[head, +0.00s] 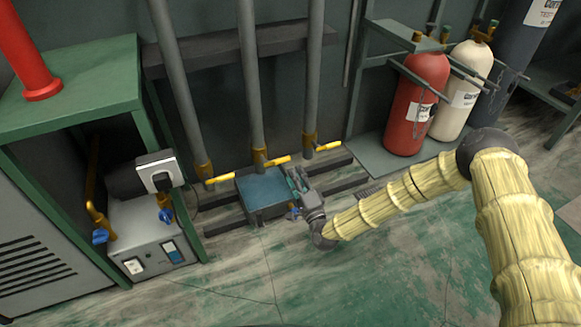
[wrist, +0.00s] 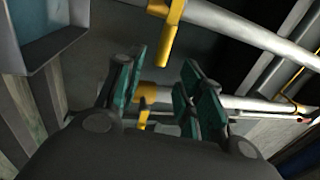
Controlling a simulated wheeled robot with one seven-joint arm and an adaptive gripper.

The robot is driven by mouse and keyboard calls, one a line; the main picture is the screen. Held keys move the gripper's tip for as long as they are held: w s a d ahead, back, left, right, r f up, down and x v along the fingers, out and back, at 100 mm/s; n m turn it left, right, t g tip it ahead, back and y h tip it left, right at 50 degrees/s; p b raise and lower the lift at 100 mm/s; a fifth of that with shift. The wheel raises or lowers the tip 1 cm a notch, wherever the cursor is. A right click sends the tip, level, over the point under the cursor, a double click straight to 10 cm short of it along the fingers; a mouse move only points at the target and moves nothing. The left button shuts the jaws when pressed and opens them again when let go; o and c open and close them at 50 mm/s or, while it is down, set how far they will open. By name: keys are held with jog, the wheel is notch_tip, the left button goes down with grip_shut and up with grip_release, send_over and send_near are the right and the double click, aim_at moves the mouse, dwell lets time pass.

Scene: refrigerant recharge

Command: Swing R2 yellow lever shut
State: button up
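Three grey pipes end low on the wall in brass valves, each with a yellow lever: left (head: 220,179), middle (head: 277,161) and right (head: 328,146). All three levers stick out sideways to the right in the head view. I see no readable R2 label, so I cannot tell which lever is R2. My gripper (head: 295,178) is just below the middle and right levers, beside a blue-topped box. In the wrist view my gripper (wrist: 164,68) is open, with teal pads apart. One yellow lever (wrist: 166,42) shows beyond the gap between the fingers; another (wrist: 143,114) shows lower. I see no contact.
The blue-topped box (head: 262,190) stands left of my gripper. A grey unit (head: 150,240) with blue-handled valves is at the left under a green bench (head: 75,85). Red (head: 415,100) and cream (head: 460,90) cylinders stand at the right. The front floor (head: 270,285) is clear.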

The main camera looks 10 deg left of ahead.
jog(key=shift+v, duration=1.95)
jog(key=s+d+f+n+g+h+p, duration=0.2)
jog(key=s+d+f+n+g, duration=0.25)
jog(key=s, duration=0.65)
jog(key=s+d+f+n+g+h+p, duration=0.2)
jog(key=s+d+f+n+g+p, duration=0.15)
jog(key=s+f+g, duration=0.45)
jog(key=s+d+r+n+g+h+p, duration=0.2)
jog(key=s+d+r+h, duration=0.15)
jog(key=s+d, duration=0.8)
jog(key=s+d+r+n+g+h+p, duration=0.1)
jog(key=s+d+r+g+h+p, duration=0.3)
jog(key=s+d, duration=0.75)
notch_tip(320, 180, up, 37)
jog(key=s+a+t+p, duration=0.1)
jog(key=p, duration=3.4)
jog(key=shift+a+y, duration=0.25)
jog(key=shift+y, duration=0.1)
